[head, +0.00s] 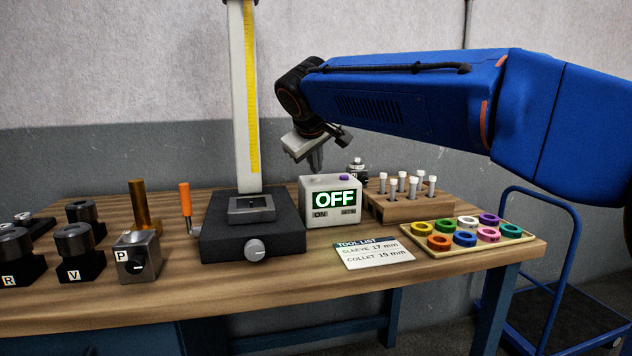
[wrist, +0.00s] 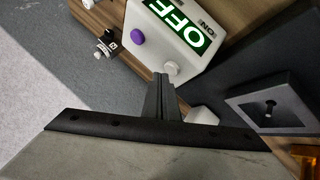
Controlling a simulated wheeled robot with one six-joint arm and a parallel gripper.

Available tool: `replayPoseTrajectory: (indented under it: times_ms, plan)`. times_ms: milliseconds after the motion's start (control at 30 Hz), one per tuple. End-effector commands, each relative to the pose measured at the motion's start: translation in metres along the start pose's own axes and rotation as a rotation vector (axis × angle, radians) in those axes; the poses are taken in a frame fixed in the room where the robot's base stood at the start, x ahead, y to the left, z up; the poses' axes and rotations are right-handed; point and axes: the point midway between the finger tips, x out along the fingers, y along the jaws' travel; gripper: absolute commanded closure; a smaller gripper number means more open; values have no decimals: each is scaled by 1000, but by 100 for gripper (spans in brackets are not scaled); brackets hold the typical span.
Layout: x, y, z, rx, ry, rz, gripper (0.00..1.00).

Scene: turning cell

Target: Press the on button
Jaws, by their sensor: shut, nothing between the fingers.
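A light grey control box (head: 317,187) stands on the bench and its lit display (head: 335,199) reads OFF. Small labels sit under the display; the left one seems to read ON. A purple button (head: 344,177) is on the box top; it also shows in the wrist view (wrist: 138,36). A pale grey button (wrist: 172,69) is beside it on the same top. My gripper (head: 316,168) is shut and empty, pointing down above the back left of the box. In the wrist view its tips (wrist: 161,78) appear close beside the pale button; contact cannot be told.
A black height-gauge base (head: 225,243) with a tall white column (head: 246,100) stands left of the box. A wooden rack (head: 400,207) of pale-capped pins and a tray (head: 440,249) of coloured rings are to the right. A tool list card (head: 374,253) lies in front.

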Motion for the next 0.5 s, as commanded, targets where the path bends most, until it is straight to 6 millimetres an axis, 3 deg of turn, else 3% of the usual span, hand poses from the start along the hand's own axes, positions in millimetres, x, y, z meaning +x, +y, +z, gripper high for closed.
replayPoseTrajectory:
  times_ms: [500]
  plan:
    - [5,-4,4,-1,-1,0,100]
